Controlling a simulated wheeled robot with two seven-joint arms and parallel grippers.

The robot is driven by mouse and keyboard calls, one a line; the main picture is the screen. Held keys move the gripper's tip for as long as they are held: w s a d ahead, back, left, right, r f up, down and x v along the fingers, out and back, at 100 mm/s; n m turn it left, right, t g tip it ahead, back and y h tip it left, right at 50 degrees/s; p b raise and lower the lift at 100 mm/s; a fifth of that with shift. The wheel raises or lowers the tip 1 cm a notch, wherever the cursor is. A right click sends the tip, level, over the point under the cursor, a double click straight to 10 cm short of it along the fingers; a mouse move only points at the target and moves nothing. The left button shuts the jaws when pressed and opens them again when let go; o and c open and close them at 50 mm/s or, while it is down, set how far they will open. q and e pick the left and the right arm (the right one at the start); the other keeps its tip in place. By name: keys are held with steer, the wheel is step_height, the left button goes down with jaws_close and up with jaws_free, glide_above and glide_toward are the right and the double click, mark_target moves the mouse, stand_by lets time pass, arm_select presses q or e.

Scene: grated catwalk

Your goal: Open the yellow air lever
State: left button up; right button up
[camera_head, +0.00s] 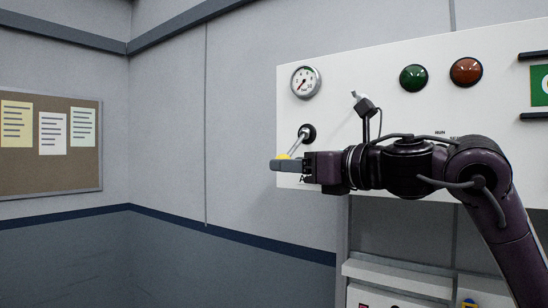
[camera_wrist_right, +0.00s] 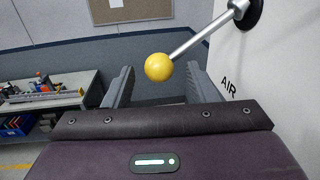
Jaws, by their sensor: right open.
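The yellow air lever shows in the right wrist view as a yellow ball knob (camera_wrist_right: 159,67) on a silver rod that rises to a black round mount (camera_wrist_right: 250,12) on the white panel. In the head view the yellow knob (camera_head: 283,157) is partly hidden by my right gripper (camera_head: 285,164), and its rod slants up to the black mount (camera_head: 308,133). My right gripper's two fingers (camera_wrist_right: 158,85) are apart, with the knob in line with the gap between them. I cannot tell whether they touch it. My left gripper is in neither view.
The white panel (camera_head: 345,75) carries a gauge (camera_head: 305,82), a green button (camera_head: 413,78) and a red button (camera_head: 466,72). A cork board (camera_head: 60,182) hangs at left. The right wrist view shows a bench (camera_wrist_right: 85,95) with small items at left.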

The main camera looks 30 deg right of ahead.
steer(key=p+x, duration=0.1)
steer(key=x, duration=0.3)
steer(key=shift+w+a+r, duration=0.1)
steer(key=shift+w+a+p, duration=0.1)
steer(key=shift+w+p, duration=0.2)
steer(key=shift+w, duration=0.1)
steer(key=shift+s, duration=0.1)
steer(key=shift+c, duration=0.3)
steer(key=c, duration=0.9)
